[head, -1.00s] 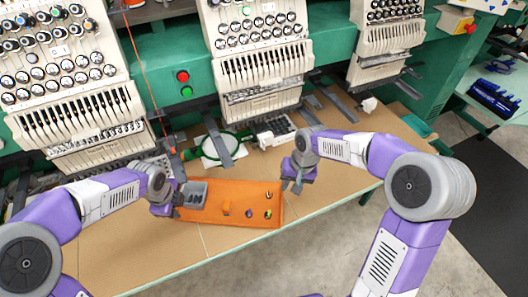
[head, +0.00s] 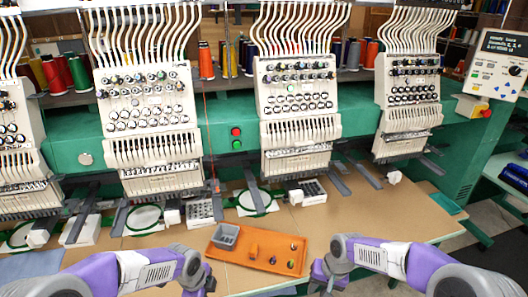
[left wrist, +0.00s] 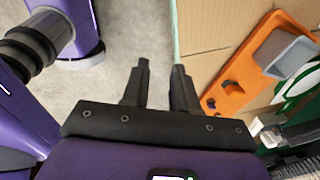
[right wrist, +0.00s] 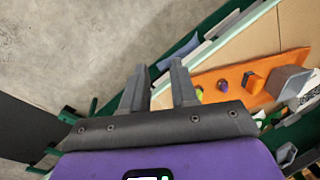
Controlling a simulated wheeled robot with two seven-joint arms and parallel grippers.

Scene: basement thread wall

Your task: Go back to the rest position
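My left gripper (head: 200,284) is at the lower edge of the head view, in front of the orange tray's left end. In the left wrist view its fingers (left wrist: 160,66) stand apart with nothing between them. My right gripper (head: 322,280) is in front of the tray's right end. In the right wrist view its fingers (right wrist: 158,66) stand apart and are empty. The orange tray (head: 231,256) lies on the table with a grey bin (head: 225,237), an orange block (head: 253,250) and several small coloured pieces (head: 290,264) on it. Both grippers are clear of the tray.
The tan table (head: 330,217) runs below the embroidery machine heads (head: 298,100). Green hoops (head: 257,202) and white boxes (head: 308,192) stand along its back. A control screen (head: 497,62) is at the right. Bare floor (right wrist: 70,50) lies off the table's front edge.

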